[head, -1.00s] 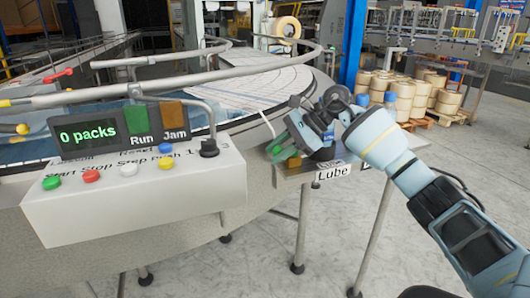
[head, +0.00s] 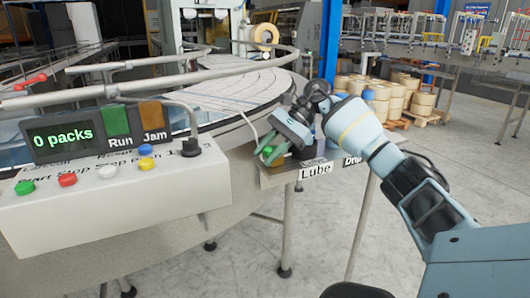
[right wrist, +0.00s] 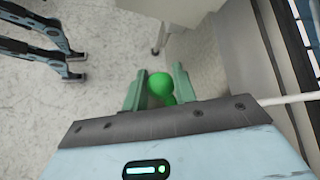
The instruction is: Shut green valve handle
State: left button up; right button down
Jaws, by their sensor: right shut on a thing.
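The green valve handle is a round green knob on a short green stem, seen between the fingers in the right wrist view (right wrist: 161,83). In the head view only a small bright green part of the handle (head: 267,151) shows at the fingertips, above the left end of the lube shelf. My right gripper (head: 272,156), with green fingers, is shut on the handle; a finger stands on each side of the knob in the right wrist view. The rest of the valve is hidden behind the gripper. My left gripper is not seen in the head view.
A control box (head: 115,205) with coloured buttons and a "0 packs" display stands left of the gripper. A steel shelf (head: 280,180) labelled Lube and Drip lies under the gripper. The round conveyor table (head: 225,95) and its rail are behind.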

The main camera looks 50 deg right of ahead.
jog(key=c, duration=1.1)
grip_release()
jog(key=shift+v, duration=3.9)
